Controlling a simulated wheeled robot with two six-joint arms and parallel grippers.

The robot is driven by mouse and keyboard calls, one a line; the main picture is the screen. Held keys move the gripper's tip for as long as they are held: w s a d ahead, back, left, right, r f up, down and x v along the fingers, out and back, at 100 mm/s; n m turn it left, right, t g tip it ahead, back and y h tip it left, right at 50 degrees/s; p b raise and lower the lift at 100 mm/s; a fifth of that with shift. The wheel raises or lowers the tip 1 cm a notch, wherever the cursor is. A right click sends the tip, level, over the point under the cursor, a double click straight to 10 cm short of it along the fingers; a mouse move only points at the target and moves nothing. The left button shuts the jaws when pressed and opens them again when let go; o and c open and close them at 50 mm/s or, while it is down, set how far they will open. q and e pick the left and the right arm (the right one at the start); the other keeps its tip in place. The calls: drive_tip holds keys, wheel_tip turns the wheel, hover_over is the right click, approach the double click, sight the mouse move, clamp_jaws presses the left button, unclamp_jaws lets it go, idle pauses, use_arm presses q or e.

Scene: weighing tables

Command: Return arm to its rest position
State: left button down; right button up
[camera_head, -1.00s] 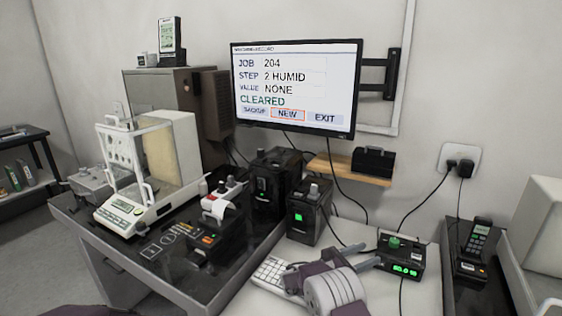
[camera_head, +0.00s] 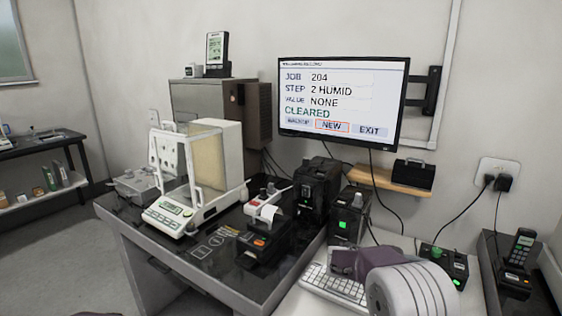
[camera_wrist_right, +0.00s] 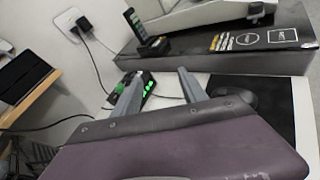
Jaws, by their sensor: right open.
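My right arm comes in at the bottom of the head view, with its grey ringed wrist and purple gripper body over the white desk beside the keyboard (camera_head: 330,284). The wrist hides the fingers there. In the right wrist view my right gripper (camera_wrist_right: 160,86) shows two grey fingers spread apart with nothing held between them. A small black device with green lights (camera_wrist_right: 148,82) lies beyond the fingers; it also shows in the head view (camera_head: 450,260), right of the wrist. My left gripper is not in view.
The monitor (camera_head: 340,105) reads CLEARED, with NEW outlined. A balance (camera_head: 190,185) and printer (camera_head: 264,243) stand on the dark-topped table at left. Black boxes stand behind the keyboard. A cordless phone (camera_head: 518,252) stands at right. A wooden shelf (camera_head: 385,180) juts from the wall.

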drive_tip(key=s+a+f+m+y, duration=0.1)
drive_tip(key=s+f+m+y, duration=0.1)
drive_tip(key=s, duration=0.3)
drive_tip(key=s+a+f+m+g+y, duration=0.1)
drive_tip(key=s+a+f+m+y, duration=0.1)
drive_tip(key=s+f+y, duration=0.1)
drive_tip(key=s+a+f+m+g+y, duration=0.1)
drive_tip(key=s+a+f+m+y, duration=0.1)
drive_tip(key=s, duration=0.5)
drive_tip(key=shift+a+f+y, duration=0.15)
drive_tip(key=shift+f+y, duration=0.25)
drive_tip(key=shift+f, duration=0.5)
drive_tip(key=s+a+f+m+y, duration=0.3)
drive_tip(key=s+a+f+m, duration=0.1)
drive_tip(key=a+m, duration=0.15)
drive_tip(key=s+a+f+m+y, duration=0.3)
drive_tip(key=a+f+m+y, duration=0.1)
drive_tip(key=a, duration=0.3)
wheel_tip(320, 180, up, 19)
drive_tip(key=w+m+t+p, duration=0.1)
drive_tip(key=p, duration=1.7)
drive_tip(key=shift+w+a+t, duration=0.3)
drive_tip(key=shift+w+a, duration=0.05)
drive_tip(key=shift+f, duration=0.1)
